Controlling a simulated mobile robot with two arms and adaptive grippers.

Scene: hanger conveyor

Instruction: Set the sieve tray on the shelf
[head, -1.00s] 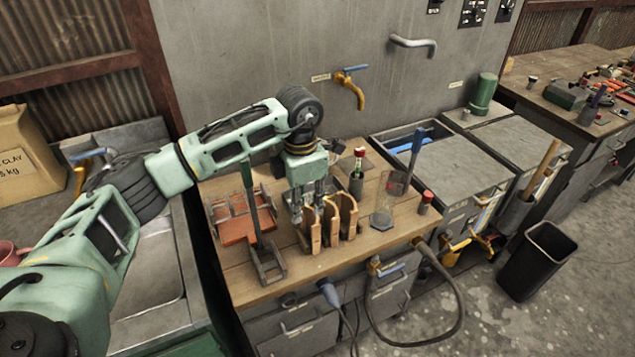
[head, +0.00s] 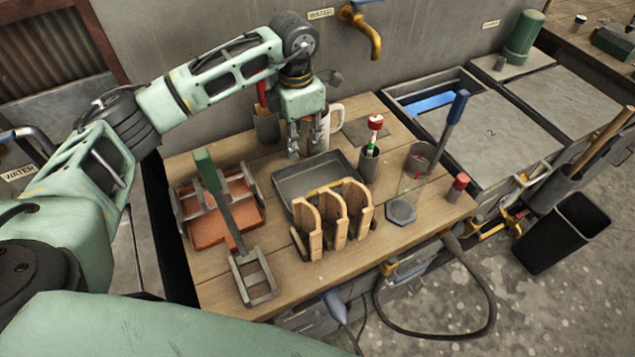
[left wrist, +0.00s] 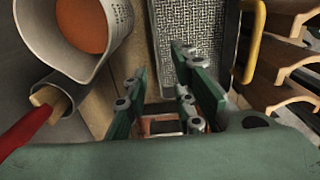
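The sieve tray (head: 290,185) is a dark grey, shallow rectangular tray lying on the wooden workbench top, behind a small wooden rack. Its mesh floor (left wrist: 205,35) and a yellow handle (left wrist: 255,42) show in the left wrist view. My left gripper (head: 306,152) is at the tray's back edge, fingers pointing down. In the left wrist view its green fingers (left wrist: 165,88) stand apart, with the tray's near side rim close to them; I cannot tell whether they touch it. My right gripper is not in view. I cannot make out which surface is the shelf.
A mug (head: 334,122) and a pot with a red-handled tool (head: 265,125) stand close to the left gripper. The wooden rack (head: 335,222), a green-handled tool (head: 222,205), a red-brown tray (head: 212,225) and a glass beaker (head: 413,178) crowd the bench.

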